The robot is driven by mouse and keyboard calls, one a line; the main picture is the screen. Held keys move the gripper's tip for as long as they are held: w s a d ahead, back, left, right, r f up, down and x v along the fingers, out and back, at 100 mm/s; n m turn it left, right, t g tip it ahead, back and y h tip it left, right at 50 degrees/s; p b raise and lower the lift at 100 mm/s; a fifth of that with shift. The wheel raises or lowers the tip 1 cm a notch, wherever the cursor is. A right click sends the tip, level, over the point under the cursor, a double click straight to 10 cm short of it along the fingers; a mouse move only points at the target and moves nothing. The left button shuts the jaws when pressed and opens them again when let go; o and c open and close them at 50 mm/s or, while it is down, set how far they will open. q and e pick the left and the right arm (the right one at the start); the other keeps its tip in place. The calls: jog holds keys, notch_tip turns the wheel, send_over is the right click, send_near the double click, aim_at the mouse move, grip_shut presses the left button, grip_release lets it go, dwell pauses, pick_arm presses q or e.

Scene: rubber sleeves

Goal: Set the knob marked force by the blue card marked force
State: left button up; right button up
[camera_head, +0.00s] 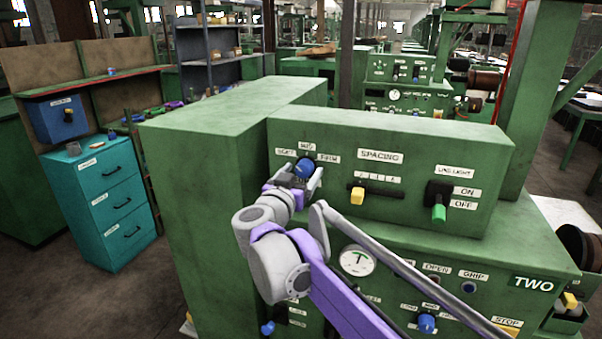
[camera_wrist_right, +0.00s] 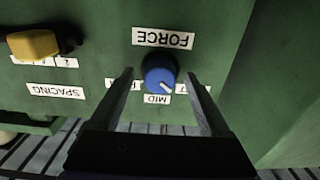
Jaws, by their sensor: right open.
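The force knob (camera_head: 305,168) is blue and round, on the upper green panel, with a MID label above it in the head view. In the right wrist view, which is upside down, the knob (camera_wrist_right: 158,75) has a FORCE label (camera_wrist_right: 163,39) beside it. Its white mark points down and right there, between MID (camera_wrist_right: 156,99) and a label partly hidden by a finger. My right gripper (camera_wrist_right: 160,80) is open, its fingers on either side of the knob; contact is unclear. I cannot make out a blue card marked force. My left gripper is not in view.
A yellow SPACING slider (camera_head: 357,195) and a green light switch (camera_head: 438,212) sit right of the knob. Below are a gauge (camera_head: 357,260) and another blue knob (camera_head: 427,322).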

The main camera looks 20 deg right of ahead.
grip_shut()
jog(key=shift+m, duration=0.4)
jog(key=m, duration=0.4)
jog(key=shift+p, duration=0.4)
jog(key=shift+m+p, duration=0.35)
jog(key=shift+m, duration=2.15)
grip_release()
